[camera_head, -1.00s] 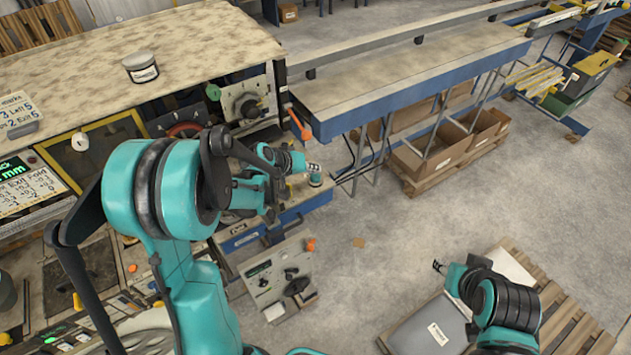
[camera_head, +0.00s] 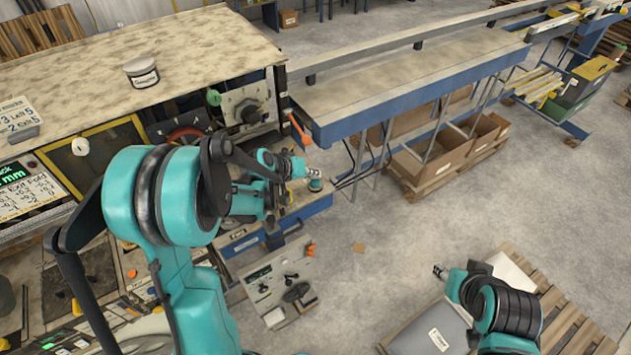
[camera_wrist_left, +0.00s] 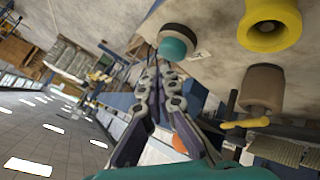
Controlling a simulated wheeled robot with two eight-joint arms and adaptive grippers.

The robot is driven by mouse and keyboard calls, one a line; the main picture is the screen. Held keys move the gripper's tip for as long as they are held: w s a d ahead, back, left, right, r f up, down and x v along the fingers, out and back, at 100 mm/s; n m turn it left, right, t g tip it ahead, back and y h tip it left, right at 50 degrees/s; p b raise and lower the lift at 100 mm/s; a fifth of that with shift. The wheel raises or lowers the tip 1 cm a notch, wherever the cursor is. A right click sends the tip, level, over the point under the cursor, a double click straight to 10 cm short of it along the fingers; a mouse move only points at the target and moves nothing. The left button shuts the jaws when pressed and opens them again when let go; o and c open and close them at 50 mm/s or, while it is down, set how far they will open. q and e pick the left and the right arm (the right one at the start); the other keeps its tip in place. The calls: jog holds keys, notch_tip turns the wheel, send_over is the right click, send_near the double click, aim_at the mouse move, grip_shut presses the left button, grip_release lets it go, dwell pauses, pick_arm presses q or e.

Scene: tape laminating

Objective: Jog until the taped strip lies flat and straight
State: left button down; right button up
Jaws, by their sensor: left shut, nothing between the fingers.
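My left gripper (camera_head: 313,172) is shut and empty. Its tips are just above a teal-capped button (camera_head: 315,184) on the blue-edged ledge of the machine. In the left wrist view the shut fingertips (camera_wrist_left: 158,66) are close to the teal button (camera_wrist_left: 173,46); whether they touch it I cannot tell. A yellow button (camera_wrist_left: 270,25) and a brown one (camera_wrist_left: 262,88) stand beside it there. My right gripper (camera_head: 440,271) is small at the lower right, over the floor, away from the controls; its jaw opening is unclear. I cannot make out a taped strip in either view.
An orange-handled lever (camera_head: 299,128) stands at the table's end, close to my left gripper. A long blue-framed table (camera_head: 400,80) runs to the right. A tool board (camera_head: 280,285) lies below. A pallet (camera_head: 570,315) is at lower right.

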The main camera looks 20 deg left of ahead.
dwell(0.4)
pick_arm(q)
jog(key=shift+f+b, duration=0.45)
jog(key=shift+b, duration=0.1)
